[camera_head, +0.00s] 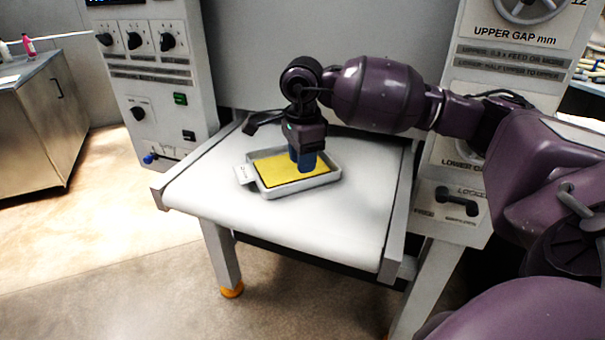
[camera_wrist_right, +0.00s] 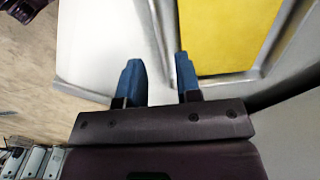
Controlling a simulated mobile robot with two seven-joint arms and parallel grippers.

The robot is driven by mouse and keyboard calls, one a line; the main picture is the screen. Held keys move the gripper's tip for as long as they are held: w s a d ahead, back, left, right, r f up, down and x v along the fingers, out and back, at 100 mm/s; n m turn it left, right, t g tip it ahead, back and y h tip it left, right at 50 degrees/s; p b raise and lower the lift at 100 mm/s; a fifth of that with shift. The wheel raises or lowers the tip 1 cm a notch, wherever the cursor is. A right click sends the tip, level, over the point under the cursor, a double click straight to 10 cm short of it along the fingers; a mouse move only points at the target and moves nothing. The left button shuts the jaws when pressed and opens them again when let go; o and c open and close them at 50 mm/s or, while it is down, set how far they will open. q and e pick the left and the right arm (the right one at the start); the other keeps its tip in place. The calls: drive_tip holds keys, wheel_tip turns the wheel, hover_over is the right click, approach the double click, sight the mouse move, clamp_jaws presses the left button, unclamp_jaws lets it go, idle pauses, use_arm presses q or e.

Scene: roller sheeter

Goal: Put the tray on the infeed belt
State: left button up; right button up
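The tray (camera_head: 272,190) is a shallow light-grey pan with a yellow sheet (camera_head: 268,172) inside and a small labelled tab at its left end. It lies flat on the white infeed belt (camera_head: 300,220). My right gripper (camera_head: 305,168) points down over the tray, its blue fingers covering part of the yellow. In the right wrist view, the gripper (camera_wrist_right: 158,80) is open, with a clear gap between its fingers. The tray's edge (camera_wrist_right: 165,40) runs up from the gap, with the yellow at the upper right. I cannot tell whether the fingers touch the tray. My left gripper is out of view.
Control panels stand left (camera_head: 155,70) and right (camera_head: 510,60) of the belt. Raised side rails (camera_head: 398,220) border it. The belt is bare in front of the tray. A metal cabinet (camera_head: 40,125) stands at the far left.

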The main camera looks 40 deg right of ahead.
wheel_tip(320, 180, up, 6)
drive_tip(key=shift+r, duration=0.2)
idle(0.7)
